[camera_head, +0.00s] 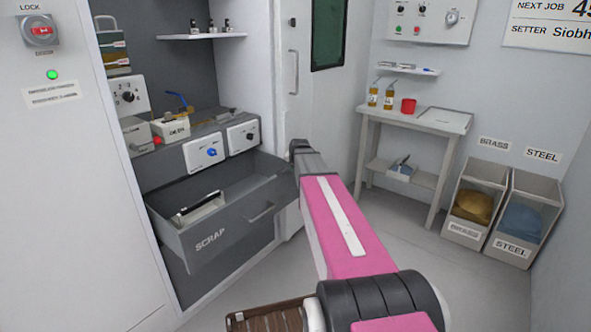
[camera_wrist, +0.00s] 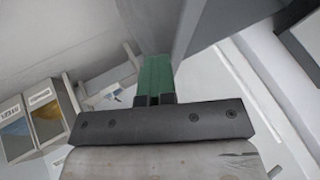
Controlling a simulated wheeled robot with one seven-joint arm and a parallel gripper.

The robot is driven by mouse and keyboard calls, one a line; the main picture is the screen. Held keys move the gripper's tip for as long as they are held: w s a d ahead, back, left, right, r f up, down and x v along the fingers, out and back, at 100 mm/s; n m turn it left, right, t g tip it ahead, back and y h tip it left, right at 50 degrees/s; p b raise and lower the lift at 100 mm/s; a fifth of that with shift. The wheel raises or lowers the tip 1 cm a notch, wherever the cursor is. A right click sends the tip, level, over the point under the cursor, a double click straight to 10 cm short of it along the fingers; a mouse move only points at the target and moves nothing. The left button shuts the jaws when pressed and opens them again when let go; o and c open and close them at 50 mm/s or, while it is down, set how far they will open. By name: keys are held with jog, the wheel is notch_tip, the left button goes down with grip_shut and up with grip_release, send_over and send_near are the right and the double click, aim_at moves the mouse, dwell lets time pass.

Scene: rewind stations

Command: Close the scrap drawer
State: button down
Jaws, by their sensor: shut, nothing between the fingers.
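The scrap drawer (camera_head: 215,240) is a dark grey drawer with SCRAP lettered on its front. In the head view it stands pulled out of the cabinet at left, with a bar handle (camera_head: 261,212) on its front. A pale item with a dark top (camera_head: 199,207) is inside it. My pink arm reaches past the drawer's right end toward the cabinet's right edge, and its far end hides the fingers in the head view. In the wrist view my gripper (camera_wrist: 156,72) shows green fingers shut together and empty. The drawer cannot be made out clearly in the wrist view.
Above the drawer is a bench with control boxes (camera_head: 206,151). The cabinet door (camera_head: 308,85) is right of the bench. A small table (camera_head: 412,121) and the brass (camera_head: 466,229) and steel (camera_head: 512,247) bins stand at right. The floor between is mostly clear.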

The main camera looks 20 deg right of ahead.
jog(key=w+a, duration=1.3)
jog(key=w, duration=0.5)
jog(key=shift+w+a, duration=0.2)
jog(key=shift+w, duration=0.05)
jog(key=s+d+r, duration=0.2)
jog(key=s+r, duration=0.6)
jog(key=s, duration=0.1)
jog(key=s+a+f+m+y, duration=0.15)
jog(key=s+a+y, duration=0.45)
jog(key=s+a, duration=1.95)
jog(key=w+a+f, duration=0.7)
jog(key=w+a, duration=0.1)
jog(key=w, duration=0.3)
